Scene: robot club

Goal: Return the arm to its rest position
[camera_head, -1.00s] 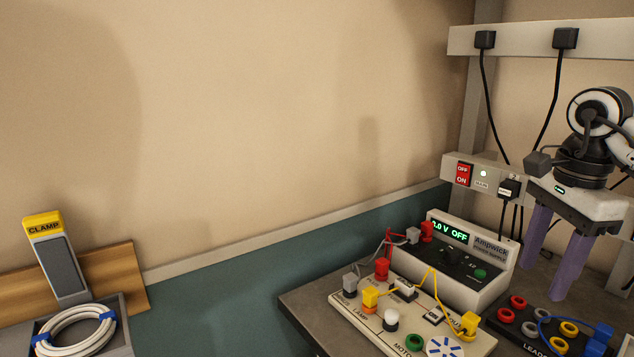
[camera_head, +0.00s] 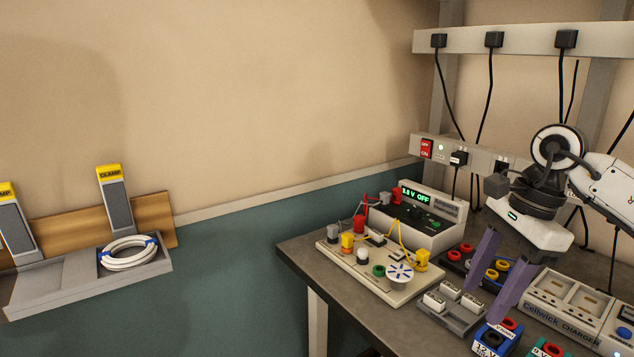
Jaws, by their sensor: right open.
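My right gripper (camera_head: 495,275) comes in from the right, with its two purple fingers pointing down and spread apart with nothing between them. It hangs in front of the bench, over the area of the lead tray and the battery holder as seen from the head. Its white and black wrist and arm show at the upper right. I cannot tell its exact height above the bench. My left gripper is not in view.
On the bench (camera_head: 300,257) stand a power supply (camera_head: 440,232) reading OFF, a wired circuit board (camera_head: 395,290), a battery holder (camera_head: 455,318), a lead tray (camera_head: 452,262) and a charger (camera_head: 570,305). A grey shelf (camera_head: 60,285) with a coiled white cable (camera_head: 128,262) and clamps (camera_head: 115,205) is at left. A power strip (camera_head: 480,158) runs behind.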

